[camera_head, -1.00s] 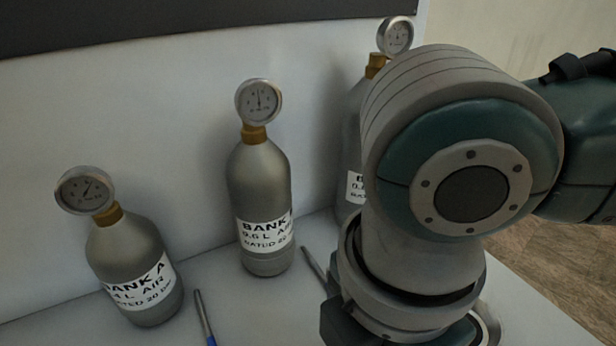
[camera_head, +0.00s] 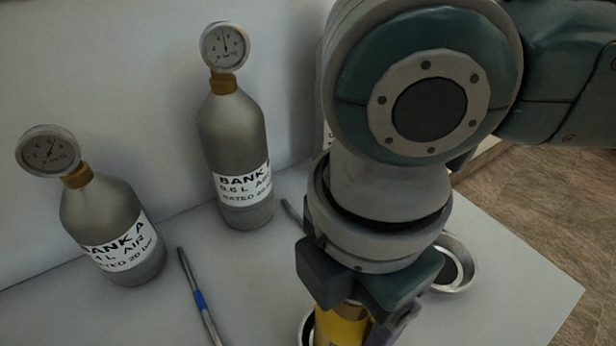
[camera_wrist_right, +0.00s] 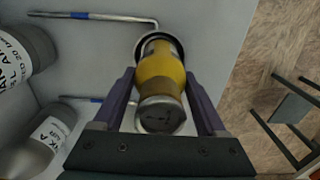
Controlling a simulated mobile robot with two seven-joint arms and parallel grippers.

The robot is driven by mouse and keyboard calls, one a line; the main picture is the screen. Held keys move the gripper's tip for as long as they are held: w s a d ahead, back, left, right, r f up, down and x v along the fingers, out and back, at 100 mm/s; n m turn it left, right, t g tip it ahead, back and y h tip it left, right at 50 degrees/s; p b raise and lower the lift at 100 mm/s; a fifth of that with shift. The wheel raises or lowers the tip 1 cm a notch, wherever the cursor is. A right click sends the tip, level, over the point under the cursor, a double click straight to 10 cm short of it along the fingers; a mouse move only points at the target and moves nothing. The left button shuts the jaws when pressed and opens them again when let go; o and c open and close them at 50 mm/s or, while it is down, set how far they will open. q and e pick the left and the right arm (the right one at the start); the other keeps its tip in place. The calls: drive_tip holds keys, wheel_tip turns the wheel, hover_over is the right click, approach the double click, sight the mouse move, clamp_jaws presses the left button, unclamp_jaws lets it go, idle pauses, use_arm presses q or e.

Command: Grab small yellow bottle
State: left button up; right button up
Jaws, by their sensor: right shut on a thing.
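The small yellow bottle (camera_head: 340,328) is at the bottom of the head view, partly cut off by the frame edge and covered by my right gripper (camera_head: 368,322). The right wrist view shows the yellow bottle (camera_wrist_right: 160,72) with a grey metal end towards the camera, between the two purple-grey fingers of my right gripper (camera_wrist_right: 160,85). The fingers are shut on its sides. Its far end is at a round, dark-centred metal ring (camera_wrist_right: 142,46); I cannot tell whether it still rests there. My left gripper is in neither view.
Two grey gauge-topped air bottles, BANK A (camera_head: 108,225) and a taller one (camera_head: 232,150), stand left on the white table (camera_head: 520,285). A rod with a blue band (camera_head: 198,298) lies before them. An empty metal ring holder (camera_head: 452,268) is right of my arm.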

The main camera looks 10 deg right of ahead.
clamp_jaws()
drive_tip(key=shift+r, duration=0.1)
